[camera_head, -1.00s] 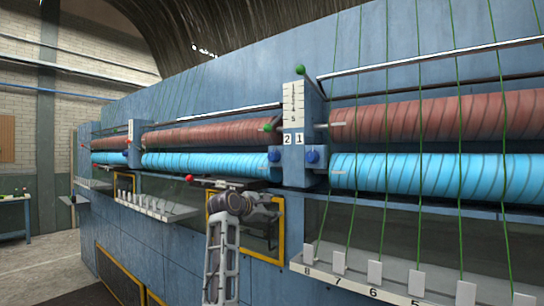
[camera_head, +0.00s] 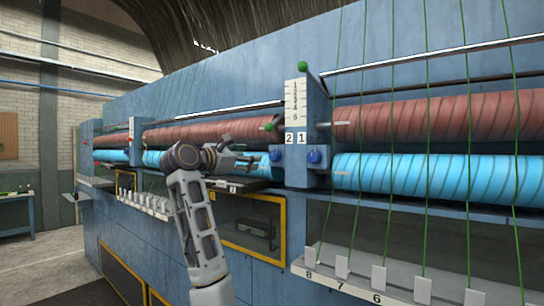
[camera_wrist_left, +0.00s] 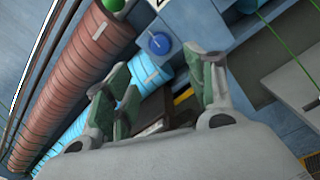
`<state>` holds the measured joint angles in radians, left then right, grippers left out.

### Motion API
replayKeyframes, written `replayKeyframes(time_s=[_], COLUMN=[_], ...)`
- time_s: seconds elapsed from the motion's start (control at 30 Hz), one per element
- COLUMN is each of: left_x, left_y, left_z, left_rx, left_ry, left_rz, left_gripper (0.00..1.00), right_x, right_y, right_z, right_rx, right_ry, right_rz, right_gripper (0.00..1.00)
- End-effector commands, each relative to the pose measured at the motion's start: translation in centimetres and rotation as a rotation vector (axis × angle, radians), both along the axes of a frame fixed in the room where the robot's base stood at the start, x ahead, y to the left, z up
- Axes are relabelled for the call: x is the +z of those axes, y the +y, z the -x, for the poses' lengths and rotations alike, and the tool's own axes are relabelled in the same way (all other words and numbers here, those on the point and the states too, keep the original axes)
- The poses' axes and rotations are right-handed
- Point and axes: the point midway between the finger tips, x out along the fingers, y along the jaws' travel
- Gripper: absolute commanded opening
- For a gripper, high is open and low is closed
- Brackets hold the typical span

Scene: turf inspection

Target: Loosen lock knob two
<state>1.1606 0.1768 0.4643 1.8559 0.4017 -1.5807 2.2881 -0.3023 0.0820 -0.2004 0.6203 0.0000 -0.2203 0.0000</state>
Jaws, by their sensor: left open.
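Two blue knobs sit low on the blue upright post (camera_head: 303,110), under labels 2 and 1. The left knob (camera_head: 276,155), under label 2 (camera_head: 290,138), is lock knob two; the other knob (camera_head: 314,157) is under label 1. My left gripper (camera_head: 252,163) is just left of knob two, open and empty, in front of the blue roller. In the left wrist view, one blue knob (camera_wrist_left: 158,43) shows beyond and between the open fingers (camera_wrist_left: 164,72), apart from them. Another blue knob (camera_wrist_left: 246,5) is at the top edge. My right gripper is out of view.
A red roller (camera_head: 430,117) and a cyan roller (camera_head: 430,180) run along the machine. A green-tipped lever (camera_head: 270,126) juts out left of the post, above knob two. Green strands (camera_head: 468,130) hang at right, over a numbered tray (camera_head: 360,287). A dark ledge (camera_head: 238,185) lies below the gripper.

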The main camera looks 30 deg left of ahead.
Motion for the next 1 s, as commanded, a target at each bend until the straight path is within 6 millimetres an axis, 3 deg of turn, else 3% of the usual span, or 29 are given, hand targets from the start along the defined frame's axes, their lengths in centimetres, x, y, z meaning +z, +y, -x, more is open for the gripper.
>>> replayKeyframes(time_s=[0.27, 1.0], left_x=[0.0, 0.1], left_y=[-0.2, -0.9], left_z=[-1.6, -10.8], left_rx=[-0.002, -0.001], left_ry=[0.003, 0.003], left_rz=[-0.001, -0.001], left_gripper=[0.55, 0.55], right_x=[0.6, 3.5], right_y=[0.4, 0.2], right_z=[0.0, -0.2], right_rx=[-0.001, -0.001], right_ry=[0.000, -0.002], right_rz=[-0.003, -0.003], right_gripper=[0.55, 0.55])
